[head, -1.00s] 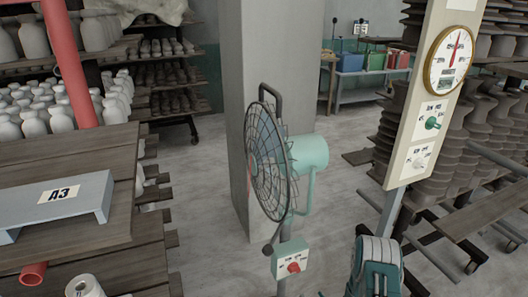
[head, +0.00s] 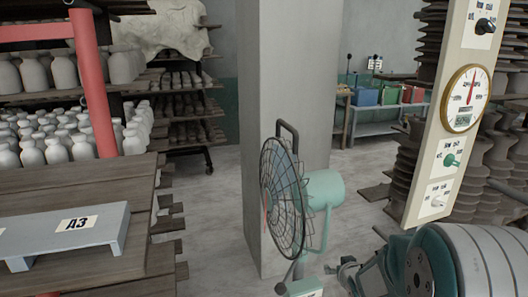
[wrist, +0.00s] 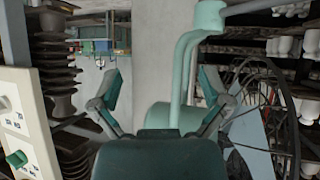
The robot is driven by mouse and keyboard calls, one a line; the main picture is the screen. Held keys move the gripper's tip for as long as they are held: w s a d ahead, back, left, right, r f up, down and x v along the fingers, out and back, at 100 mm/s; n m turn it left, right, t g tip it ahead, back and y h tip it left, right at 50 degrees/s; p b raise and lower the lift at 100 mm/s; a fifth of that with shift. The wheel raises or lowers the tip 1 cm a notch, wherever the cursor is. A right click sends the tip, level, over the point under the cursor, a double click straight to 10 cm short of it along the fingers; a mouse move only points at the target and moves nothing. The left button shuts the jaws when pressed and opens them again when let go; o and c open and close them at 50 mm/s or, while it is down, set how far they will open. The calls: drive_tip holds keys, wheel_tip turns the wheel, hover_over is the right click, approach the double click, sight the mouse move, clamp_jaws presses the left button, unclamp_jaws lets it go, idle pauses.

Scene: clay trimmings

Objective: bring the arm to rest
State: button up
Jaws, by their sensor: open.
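My gripper (head: 346,277) shows low in the head view, to the right of the fan's stand, with my arm's large rounded teal and grey link close behind it at the lower right. In the wrist view my gripper (wrist: 160,92) has its two teal-padded fingers spread wide, with nothing between them. The fan's teal motor housing (wrist: 172,116) lies behind the gap between the fingers; whether anything touches it cannot be told. The gripper's underside details are hidden in the head view.
The caged fan (head: 284,198) stands before a grey pillar (head: 285,100). A wooden table (head: 110,250) bearing a grey A3 stand (head: 75,232) is at left. Open floor (head: 205,215) lies between table and pillar.

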drive_tip(key=s+a+r+g, duration=0.2)
drive_tip(key=s+r, duration=0.3)
drive_tip(key=s, duration=0.5)
drive_tip(key=s+a+r+g, duration=0.2)
drive_tip(key=s+r, duration=0.3)
drive_tip(key=s, duration=0.5)
drive_tip(key=s+a+r+m+g, duration=0.1)
drive_tip(key=s+r, duration=0.4)
drive_tip(key=s, duration=0.5)
drive_tip(key=shift+s+a+r+g, duration=0.15)
drive_tip(key=shift+s+a+g, duration=0.25)
drive_tip(key=shift+a, duration=0.1)
